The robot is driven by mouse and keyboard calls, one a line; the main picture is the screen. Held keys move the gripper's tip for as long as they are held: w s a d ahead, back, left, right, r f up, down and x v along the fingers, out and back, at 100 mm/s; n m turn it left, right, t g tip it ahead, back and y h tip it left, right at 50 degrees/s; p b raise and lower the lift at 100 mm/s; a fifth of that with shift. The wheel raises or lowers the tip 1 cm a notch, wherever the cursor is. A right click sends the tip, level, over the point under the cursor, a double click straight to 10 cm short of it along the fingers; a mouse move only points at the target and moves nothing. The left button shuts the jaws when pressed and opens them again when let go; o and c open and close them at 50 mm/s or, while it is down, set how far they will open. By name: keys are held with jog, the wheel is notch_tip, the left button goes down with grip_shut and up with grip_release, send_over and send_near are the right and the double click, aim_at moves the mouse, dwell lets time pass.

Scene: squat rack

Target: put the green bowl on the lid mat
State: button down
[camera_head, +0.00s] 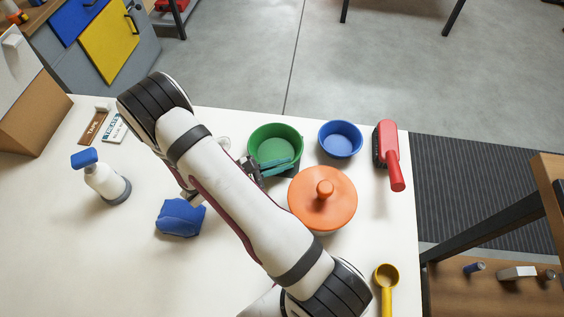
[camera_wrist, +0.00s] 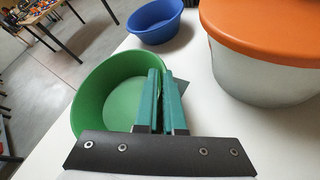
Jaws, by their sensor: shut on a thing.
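The green bowl (camera_head: 275,143) is near the back edge of the white table, left of the blue bowl. It also shows in the wrist view (camera_wrist: 95,95). My gripper (camera_head: 284,163) is shut on the near right part of its rim, with the teal fingers (camera_wrist: 163,85) close together there. The bowl looks about upright; I cannot tell whether it touches the table. I see no clear lid mat. An orange lid (camera_head: 322,205) with a knob sits on a pale pot (camera_wrist: 250,75), right of my gripper. A small grey patch (camera_wrist: 181,84) shows behind the fingers.
A blue bowl (camera_head: 340,139) and a red-handled brush (camera_head: 390,155) stand at the back right. A yellow scoop (camera_head: 386,282) lies front right. A blue block-like thing (camera_head: 180,218) and a spray bottle (camera_head: 101,179) are left. The table's left front is clear.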

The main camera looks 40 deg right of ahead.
jog(key=c, duration=1)
grip_release()
jog(key=v, duration=1.1)
jog(key=shift+a+r, duration=0.25)
jog(key=shift+a, duration=0.05)
jog(key=s+r+m+g+y, duration=0.3)
jog(key=s+r+m+y, duration=0.25)
jog(key=r+m, duration=0.2)
jog(key=s+a+r+m+t+y, duration=0.3)
jog(key=s+a+r+m+y, duration=0.4)
jog(key=s+m+y, duration=0.2)
jog(key=s+m, duration=0.1)
jog(key=s, duration=0.1)
jog(key=shift+s+a+r+t+y, duration=0.2)
jog(key=shift+s+r+t+y, duration=0.15)
jog(key=shift+t, duration=0.05)
